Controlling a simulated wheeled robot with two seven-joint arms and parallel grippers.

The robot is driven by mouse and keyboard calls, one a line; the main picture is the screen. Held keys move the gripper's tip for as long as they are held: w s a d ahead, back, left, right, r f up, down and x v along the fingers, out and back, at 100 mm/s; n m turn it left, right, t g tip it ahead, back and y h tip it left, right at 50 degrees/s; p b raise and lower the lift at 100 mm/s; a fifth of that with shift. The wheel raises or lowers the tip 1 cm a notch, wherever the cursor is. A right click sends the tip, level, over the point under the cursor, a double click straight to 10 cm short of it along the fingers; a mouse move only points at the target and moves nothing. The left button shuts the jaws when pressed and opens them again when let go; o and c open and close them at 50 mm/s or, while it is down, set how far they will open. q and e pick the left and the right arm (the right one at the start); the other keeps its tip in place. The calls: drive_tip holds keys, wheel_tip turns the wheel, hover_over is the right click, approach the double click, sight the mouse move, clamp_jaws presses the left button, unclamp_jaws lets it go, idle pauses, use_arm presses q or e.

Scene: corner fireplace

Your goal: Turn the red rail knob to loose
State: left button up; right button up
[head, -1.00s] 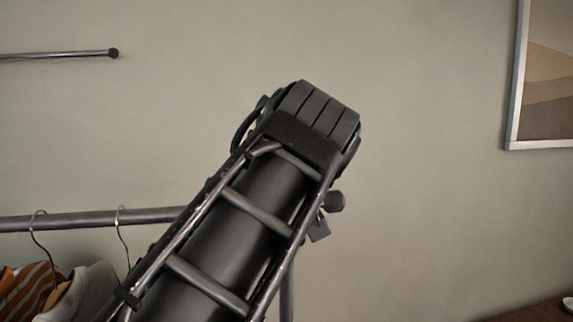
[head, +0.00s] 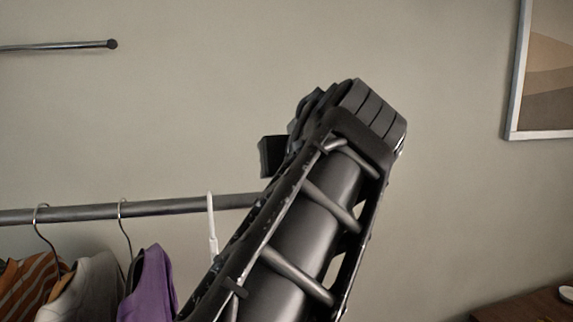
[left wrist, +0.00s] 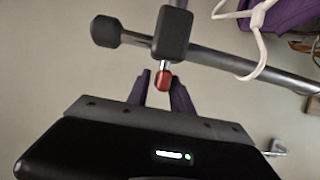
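The red knob (left wrist: 165,80) shows in the left wrist view, on a short metal stem below a black block (left wrist: 172,34) on the rail. The grey rail (left wrist: 215,62) runs past the block and ends in a black round cap (left wrist: 105,31). My left gripper (left wrist: 161,76) has its two dark fingers apart, one on each side of the red knob, with a small gap visible on both sides. My right gripper is in neither view.
A white hanger (left wrist: 262,40) hangs on the rail close to the block. Purple (head: 151,285), grey (head: 88,290) and striped orange (head: 28,285) garments hang further left. A second, shorter bar (head: 60,46) is higher on the left. A framed picture (head: 545,75) hangs at right.

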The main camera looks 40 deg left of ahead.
use_arm(q)
drive_tip(key=shift+o, duration=0.8)
drive_tip(key=shift+r, duration=0.1)
drive_tip(key=v, duration=0.7)
drive_tip(key=shift+s+d+b, duration=0.25)
drive_tip(key=shift+b, duration=0.2)
